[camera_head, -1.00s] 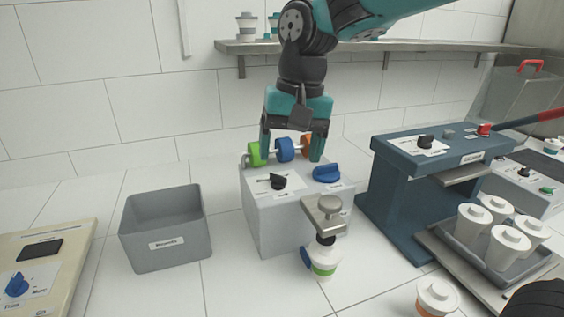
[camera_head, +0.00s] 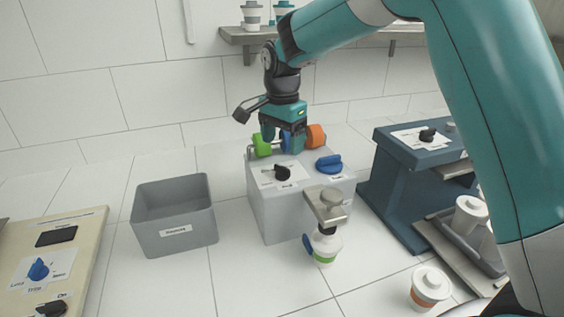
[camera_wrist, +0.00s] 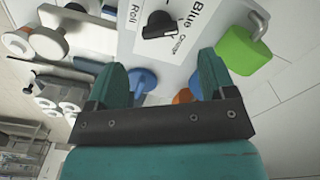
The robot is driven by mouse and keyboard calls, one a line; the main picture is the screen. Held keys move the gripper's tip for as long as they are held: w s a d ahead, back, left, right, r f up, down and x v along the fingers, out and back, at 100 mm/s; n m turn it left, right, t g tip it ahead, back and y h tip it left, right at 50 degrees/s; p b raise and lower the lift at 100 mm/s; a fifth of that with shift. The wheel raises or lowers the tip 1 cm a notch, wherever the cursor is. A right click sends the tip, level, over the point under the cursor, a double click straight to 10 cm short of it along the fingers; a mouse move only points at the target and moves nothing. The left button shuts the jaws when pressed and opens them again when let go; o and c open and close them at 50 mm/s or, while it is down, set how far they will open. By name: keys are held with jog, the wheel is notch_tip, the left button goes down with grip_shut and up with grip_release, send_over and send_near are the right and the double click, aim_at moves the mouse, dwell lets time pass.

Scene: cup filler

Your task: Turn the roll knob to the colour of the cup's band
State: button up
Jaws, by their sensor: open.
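The roll knob (camera_head: 282,173) is a black knob on the top of the pale grey box (camera_head: 285,215). In the wrist view it (camera_wrist: 160,26) sits beside the labels "Roll", "Blue" and "Orange"; its exact setting is hard to read. The white cup (camera_head: 325,243) has a green band and stands at the box's front, under the metal spout (camera_head: 328,205). My gripper (camera_head: 284,148) is open over the back of the box, by the rolls. In the wrist view my open fingers (camera_wrist: 162,76) are apart, with the knob beyond them, untouched.
Green (camera_head: 262,144) and orange (camera_head: 316,135) rolls line the box's back; the blue one is partly hidden. A blue knob (camera_head: 329,164) sits right of the roll knob. A grey bin (camera_head: 176,238) stands left, a dark blue machine (camera_head: 390,165) right. An orange-banded cup (camera_head: 428,289) is front right.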

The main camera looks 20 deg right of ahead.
aim_at(282, 167)
notch_tip(282, 167, down, 7)
jog(key=shift+p, duration=0.45)
jog(key=c, duration=0.9)
